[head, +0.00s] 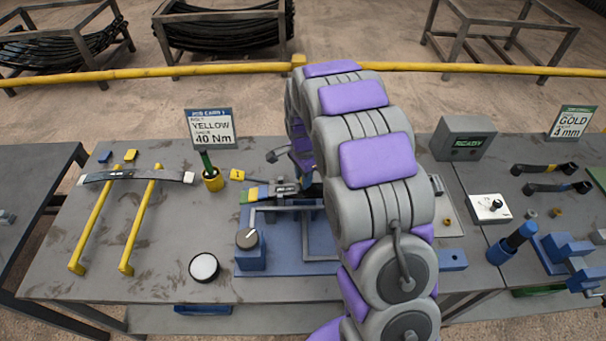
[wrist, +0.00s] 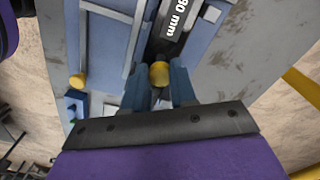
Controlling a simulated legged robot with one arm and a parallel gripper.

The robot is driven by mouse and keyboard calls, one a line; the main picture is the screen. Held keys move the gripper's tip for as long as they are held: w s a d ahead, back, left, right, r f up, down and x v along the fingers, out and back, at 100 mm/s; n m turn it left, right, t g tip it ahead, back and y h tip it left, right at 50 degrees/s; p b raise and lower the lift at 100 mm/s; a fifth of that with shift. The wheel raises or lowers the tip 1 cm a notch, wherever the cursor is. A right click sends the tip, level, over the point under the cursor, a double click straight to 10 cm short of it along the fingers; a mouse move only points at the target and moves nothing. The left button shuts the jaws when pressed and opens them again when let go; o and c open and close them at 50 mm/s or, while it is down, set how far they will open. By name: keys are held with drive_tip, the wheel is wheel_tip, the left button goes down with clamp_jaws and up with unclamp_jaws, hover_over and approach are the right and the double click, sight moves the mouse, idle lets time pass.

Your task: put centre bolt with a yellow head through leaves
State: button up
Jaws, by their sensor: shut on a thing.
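The centre bolt shows its round yellow head (wrist: 159,73) in the wrist view. My gripper (wrist: 166,86) is shut on it, with a blue-grey finger on each side. The bolt's shank is hidden, so I cannot tell whether it is in a hole. In the head view, the leaves (head: 283,190) with coloured ends sit on the blue fixture (head: 275,258). My arm covers the gripper, the bolt and the right part of the fixture there.
A job card (head: 211,128) reads "YELLOW" and "40 Nm". A long curved leaf (head: 120,177) rests on two yellow bars at left. A yellow cup (head: 213,181), a round white-topped item (head: 204,267) and a grey box (head: 464,139) reading "READY" stand around the fixture.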

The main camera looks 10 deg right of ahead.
drive_tip(key=o, duration=1)
drive_tip(key=shift+c, duration=0.2)
drive_tip(key=shift+o, duration=0.4)
drive_tip(key=o, duration=0.4)
drive_tip(key=shift+r+p, duration=1.05)
drive_tip(key=shift+r, duration=2.5)
